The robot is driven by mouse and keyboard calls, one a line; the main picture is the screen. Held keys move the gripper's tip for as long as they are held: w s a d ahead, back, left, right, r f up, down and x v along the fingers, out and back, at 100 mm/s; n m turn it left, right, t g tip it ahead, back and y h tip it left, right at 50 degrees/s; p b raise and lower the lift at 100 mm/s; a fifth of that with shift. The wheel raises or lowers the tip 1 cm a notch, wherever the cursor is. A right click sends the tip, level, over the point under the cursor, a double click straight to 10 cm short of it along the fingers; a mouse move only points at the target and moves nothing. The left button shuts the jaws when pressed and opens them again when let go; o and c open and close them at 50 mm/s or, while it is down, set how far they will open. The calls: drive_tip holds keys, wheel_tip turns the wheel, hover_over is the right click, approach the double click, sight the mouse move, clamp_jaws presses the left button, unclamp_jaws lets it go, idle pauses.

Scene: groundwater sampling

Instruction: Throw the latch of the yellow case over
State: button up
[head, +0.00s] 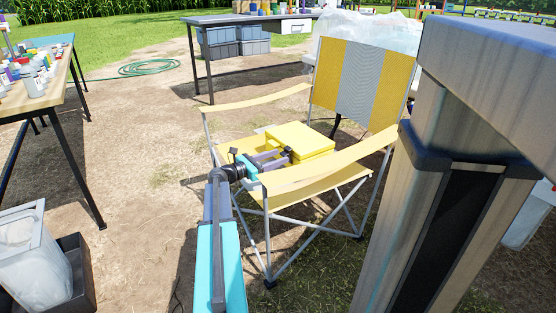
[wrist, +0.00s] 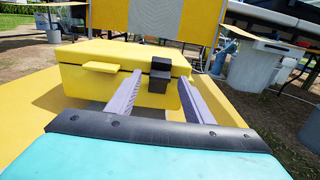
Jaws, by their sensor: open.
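The yellow case (head: 303,137) lies on the seat of a yellow folding chair. In the wrist view the case (wrist: 85,52) has its lid down and its front towards me. A dark latch (wrist: 160,72) sits on the front at the lid seam, right of a yellow tab (wrist: 100,67) that sticks out. My gripper (wrist: 161,80) is open, its two grey-purple fingers on either side of the latch. It holds nothing. Whether a finger touches the case I cannot tell. In the head view my gripper (head: 277,157) is at the case's near left side; the latch is hard to make out there.
The folding chair's near armrest (head: 330,168) runs close to the right of my gripper, and its far armrest (head: 258,97) lies behind. A table with bottles (head: 32,85) stands at the left, a dark bench (head: 250,18) at the back. A bin (head: 30,260) is at lower left.

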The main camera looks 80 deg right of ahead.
drive_tip(key=shift+s+d, duration=0.25)
drive_tip(key=c, duration=1.1)
drive_tip(key=shift+r, duration=0.1)
drive_tip(key=shift+s+r+p, duration=0.1)
drive_tip(key=shift+r+p, duration=0.15)
drive_tip(key=shift+p, duration=0.65)
drive_tip(key=p, duration=0.2)
drive_tip(key=t+p, duration=0.1)
drive_tip(key=shift+s+d+r+y+p, duration=0.15)
drive_tip(key=shift+d+r+y+p, duration=0.1)
drive_tip(key=shift+y+p, duration=0.15)
drive_tip(key=p, duration=0.2)
drive_tip(key=t+y+p, duration=0.1)
drive_tip(key=p, duration=0.2)
drive_tip(key=shift+s+d+r, duration=0.15)
drive_tip(key=shift+s+r, duration=0.05)
drive_tip(key=shift+r, duration=0.05)
drive_tip(key=shift+p, duration=0.5)
drive_tip(key=shift+f, duration=0.1)
